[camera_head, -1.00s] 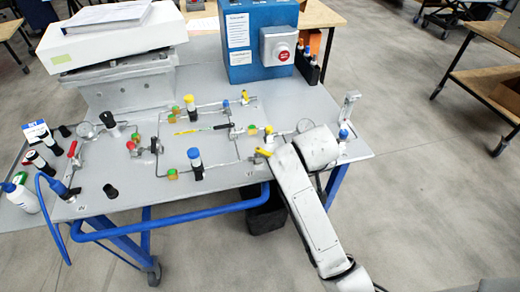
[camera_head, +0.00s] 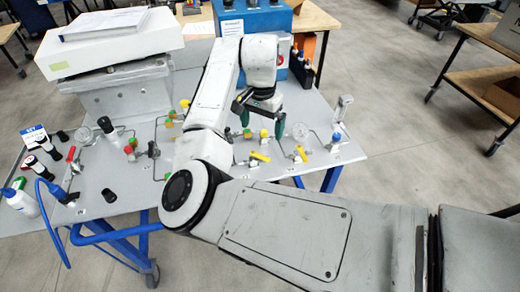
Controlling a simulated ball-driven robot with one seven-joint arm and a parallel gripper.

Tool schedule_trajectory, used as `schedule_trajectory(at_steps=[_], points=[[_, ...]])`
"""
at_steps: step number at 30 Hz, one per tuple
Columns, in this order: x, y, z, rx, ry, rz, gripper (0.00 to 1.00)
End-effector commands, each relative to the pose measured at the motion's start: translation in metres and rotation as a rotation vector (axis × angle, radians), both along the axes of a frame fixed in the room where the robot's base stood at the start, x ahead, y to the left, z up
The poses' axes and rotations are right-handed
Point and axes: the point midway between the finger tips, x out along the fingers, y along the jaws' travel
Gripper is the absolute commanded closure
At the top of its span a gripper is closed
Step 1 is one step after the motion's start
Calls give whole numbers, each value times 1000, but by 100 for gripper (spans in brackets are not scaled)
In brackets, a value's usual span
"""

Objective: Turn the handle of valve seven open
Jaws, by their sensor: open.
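The valves stand on a grey panel table (camera_head: 125,200) with thin metal pipes. One yellow valve handle (camera_head: 260,156) shows right of my forearm. A second yellow handle (camera_head: 301,153) stands a little farther right. A yellow piece (camera_head: 185,103) also shows left of my arm. No valve numbers are legible, so I cannot tell which is valve seven. My gripper (camera_head: 261,122) is open, with its dark fingers pointing down above the right part of the panel, farther back than the two right yellow handles. Nothing shows between the fingers. My arm hides the middle of the panel.
A blue box (camera_head: 225,18) stands behind my gripper, partly hidden. A white device (camera_head: 110,45) with papers sits at the back left. A bottle (camera_head: 20,202) and a blue hose (camera_head: 45,205) are at the left edge. A red handle (camera_head: 70,154) is nearby.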

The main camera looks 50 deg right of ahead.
Motion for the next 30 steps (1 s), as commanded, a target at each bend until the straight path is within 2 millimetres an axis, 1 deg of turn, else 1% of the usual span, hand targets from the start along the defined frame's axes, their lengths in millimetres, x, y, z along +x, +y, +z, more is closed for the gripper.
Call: schedule_trajectory(at_steps=[1,4,8,15,21,25,30], points=[[2,3,1,11,0,-1,0],[3,5,-3,16,3,-2,0],[3,5,-19,16,3,-2,0],[2,5,-62,15,4,-1,0],[2,4,-92,14,3,-2,0],[3,4,-102,14,1,-2,0],[3,4,-107,13,1,-3,0]])
